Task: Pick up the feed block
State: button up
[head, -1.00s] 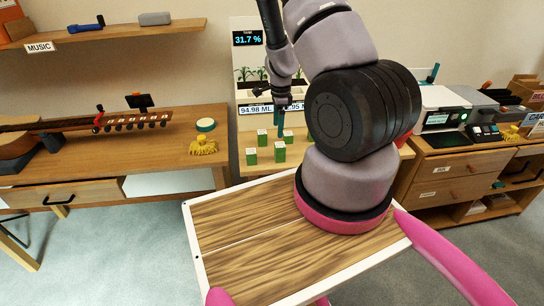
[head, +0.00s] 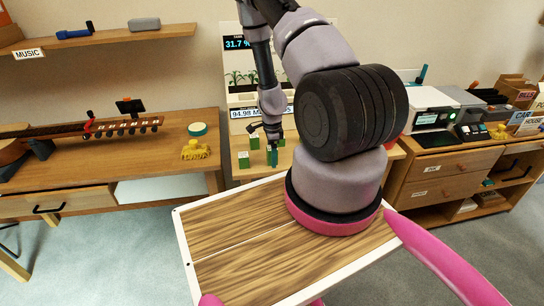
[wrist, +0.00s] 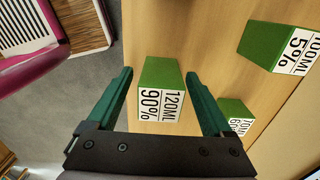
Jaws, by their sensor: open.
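Several green blocks with white number labels stand on a wooden table. In the wrist view, a green block labelled 120ML 90% (wrist: 160,88) sits between the two teal fingers of my gripper (wrist: 159,74). Gaps show on both sides of it, so the fingers are apart and not closed on it. In the head view my gripper (head: 272,157) is low over the front of the table, and it hides most of that block. The pictures do not mark which block is called the feed block.
Another block labelled 100ML 5% (wrist: 275,45) and one partly hidden by my right finger (wrist: 236,112) stand to the right. Behind them are a plant tray and a screen (head: 237,43) reading 31.7 %. A yellow brush (head: 195,150) lies on the left bench.

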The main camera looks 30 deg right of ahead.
jog(key=shift+f, duration=0.2)
grip_shut()
jog(key=shift+r, duration=0.1)
